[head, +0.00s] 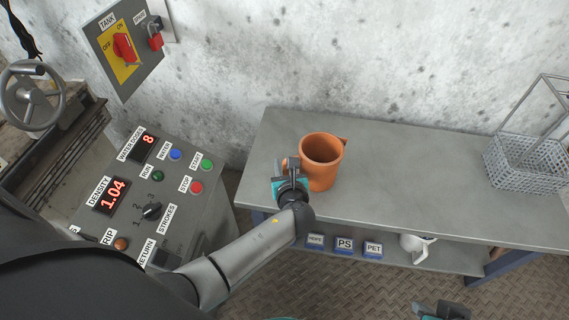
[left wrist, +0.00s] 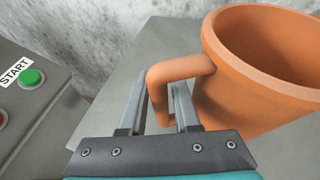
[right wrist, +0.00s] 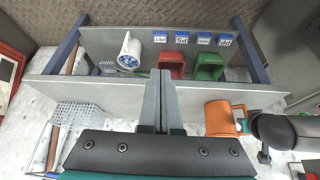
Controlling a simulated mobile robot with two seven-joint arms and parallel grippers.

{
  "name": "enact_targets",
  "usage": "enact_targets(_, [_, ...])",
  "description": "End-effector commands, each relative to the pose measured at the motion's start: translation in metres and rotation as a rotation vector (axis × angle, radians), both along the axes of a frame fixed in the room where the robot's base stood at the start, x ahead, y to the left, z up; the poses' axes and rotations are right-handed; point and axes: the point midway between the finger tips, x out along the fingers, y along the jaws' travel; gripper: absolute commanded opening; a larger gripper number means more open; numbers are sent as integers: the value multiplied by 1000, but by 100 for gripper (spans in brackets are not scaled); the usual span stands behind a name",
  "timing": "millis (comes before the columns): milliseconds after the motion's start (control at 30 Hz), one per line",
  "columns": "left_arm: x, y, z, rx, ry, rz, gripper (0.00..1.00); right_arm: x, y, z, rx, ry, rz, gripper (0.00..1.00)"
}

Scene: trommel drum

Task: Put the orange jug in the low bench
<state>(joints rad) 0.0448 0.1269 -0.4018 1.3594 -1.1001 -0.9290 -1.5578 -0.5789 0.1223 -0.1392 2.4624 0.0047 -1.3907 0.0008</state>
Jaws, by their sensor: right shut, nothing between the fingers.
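The orange jug (head: 322,162) stands upright on the top of the grey low bench (head: 420,170), towards its left end. Its handle faces left. My left gripper (head: 291,170) is at the handle. In the left wrist view the handle of the jug (left wrist: 262,70) passes between the two fingers, which stand apart; whether they press on it I cannot tell. The jug also shows in the right wrist view (right wrist: 222,118), beside my left gripper. My right gripper (right wrist: 160,80) is shut and empty, in front of the bench; only part of it shows in the head view (head: 442,311).
A wire basket (head: 525,165) stands at the bench's right end. The lower shelf holds labelled blocks (head: 344,245), a white mug (head: 415,246), a red bin (right wrist: 171,65) and a green bin (right wrist: 209,66). A control panel (head: 150,190) stands left. The bench top's middle is clear.

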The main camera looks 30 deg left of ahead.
Motion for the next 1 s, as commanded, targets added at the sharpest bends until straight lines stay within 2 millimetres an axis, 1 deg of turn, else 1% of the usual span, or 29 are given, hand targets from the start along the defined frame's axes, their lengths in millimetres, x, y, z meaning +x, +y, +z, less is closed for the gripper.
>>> enact_targets(33, [0, 0, 0, 0, 0, 0, 37, 0, 0, 0, 0, 0, 0, 0])
enact_targets(100, [0, 0, 0, 0, 0, 0, 45, 0, 0, 0, 0, 0, 0, 0])
enact_targets(200, [0, 0, 0, 0, 0, 0, 54, 0, 0, 0, 0, 0, 0, 0])
enact_targets(533, [0, 0, 0, 0, 1, 0, 54, 2, 2, 0, 5, -11, 3, 0])
enact_targets(767, [0, 0, 0, -1, 1, 0, 54, 14, 14, 2, 41, -100, 24, 0])
enact_targets(1000, [-21, -14, 12, -2, 2, -1, 54, -6, -7, 4, -22, 66, -15, 0])
